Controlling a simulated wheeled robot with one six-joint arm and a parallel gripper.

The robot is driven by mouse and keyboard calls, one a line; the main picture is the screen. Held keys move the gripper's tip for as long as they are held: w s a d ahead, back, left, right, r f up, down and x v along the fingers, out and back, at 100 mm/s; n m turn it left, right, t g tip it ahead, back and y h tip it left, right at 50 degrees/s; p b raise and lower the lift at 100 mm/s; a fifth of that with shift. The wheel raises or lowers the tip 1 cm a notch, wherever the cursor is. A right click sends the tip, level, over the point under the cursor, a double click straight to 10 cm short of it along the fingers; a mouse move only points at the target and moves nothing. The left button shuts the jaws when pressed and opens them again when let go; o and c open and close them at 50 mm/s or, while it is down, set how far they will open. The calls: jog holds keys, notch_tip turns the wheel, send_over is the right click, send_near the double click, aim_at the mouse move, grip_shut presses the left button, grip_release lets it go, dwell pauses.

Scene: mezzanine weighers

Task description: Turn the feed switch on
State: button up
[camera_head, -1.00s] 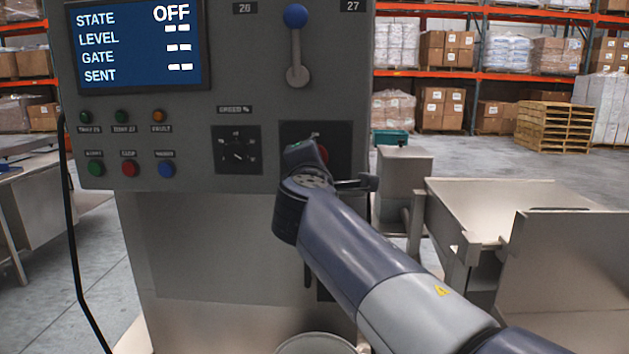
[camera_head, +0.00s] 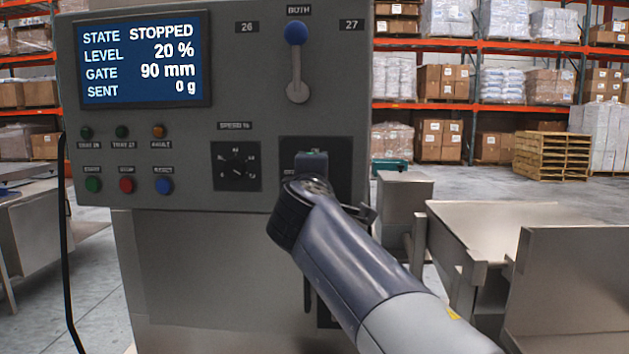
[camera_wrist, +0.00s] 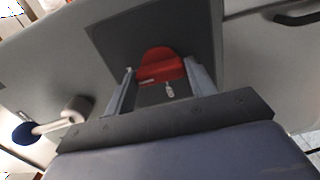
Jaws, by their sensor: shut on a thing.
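The feed switch is a red rotary handle (camera_wrist: 158,66) on a dark square plate (camera_wrist: 195,40) in the wrist view. My gripper (camera_wrist: 160,82) has a finger on each side of the red handle and is shut on it. In the head view the switch's dark plate (camera_head: 338,158) is at the lower right of the grey control panel (camera_head: 225,60). My wrist (camera_head: 310,195) covers the handle there. The display (camera_head: 143,60) reads STATE STOPPED, LEVEL 20 %, GATE 90 mm, SENT 0 g.
A lever with a blue knob (camera_head: 296,33) stands above the switch. A speed dial (camera_head: 237,167) and green, red and blue buttons (camera_head: 127,185) are to its left. Metal hoppers (camera_head: 470,235) stand at the right. Pallet racks are behind.

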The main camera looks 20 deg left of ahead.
jog(key=o, duration=1)
jog(key=b+v, duration=0.1)
jog(key=v, duration=0.9)
jog(key=shift+s+b, duration=0.35)
jog(key=shift+s, duration=0.05)
jog(key=p+x, duration=0.2)
jog(key=x, duration=0.8)
jog(key=shift+w, duration=0.4)
